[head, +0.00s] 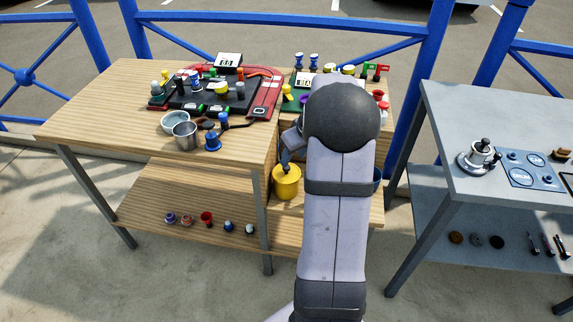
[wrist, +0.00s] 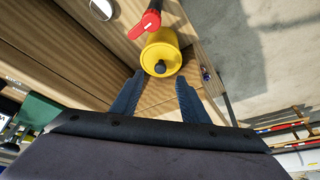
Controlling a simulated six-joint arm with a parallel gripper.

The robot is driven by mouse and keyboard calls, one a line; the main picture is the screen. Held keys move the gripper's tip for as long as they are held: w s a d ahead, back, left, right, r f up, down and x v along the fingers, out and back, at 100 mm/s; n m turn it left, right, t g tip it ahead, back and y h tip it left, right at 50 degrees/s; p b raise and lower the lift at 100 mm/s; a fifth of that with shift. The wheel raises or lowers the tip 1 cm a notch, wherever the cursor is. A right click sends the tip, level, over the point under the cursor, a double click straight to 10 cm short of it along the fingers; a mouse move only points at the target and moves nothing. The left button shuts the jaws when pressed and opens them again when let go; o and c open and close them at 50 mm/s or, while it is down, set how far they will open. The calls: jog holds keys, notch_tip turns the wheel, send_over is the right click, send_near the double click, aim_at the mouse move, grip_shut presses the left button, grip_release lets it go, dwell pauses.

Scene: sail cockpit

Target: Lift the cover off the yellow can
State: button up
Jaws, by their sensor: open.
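The yellow can (head: 287,184) stands on the lower wooden level under the bench, partly behind my arm in the head view. In the wrist view, its round yellow top (wrist: 160,52) shows with a dark knob (wrist: 160,68), and the cover appears to be on it. My gripper (wrist: 158,84) is open and empty, its two dark toothed fingers pointing toward the can with the knob between their lines. In the head view, my gripper (head: 286,160) is small and partly hidden, close above the can. I cannot tell whether a finger touches it.
A red-handled thing (wrist: 147,22) lies against or just beyond the can in the wrist view. Several small items, including a red cup (head: 206,218), line the lower shelf. A blue container (head: 377,179) is right of my arm.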

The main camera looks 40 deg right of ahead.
aim_at(288, 168)
jog(key=shift+p+x, duration=0.8)
jog(key=shift+x, duration=2.85)
jog(key=shift+w+r, duration=0.1)
jog(key=shift+w, duration=0.1)
grip_shut()
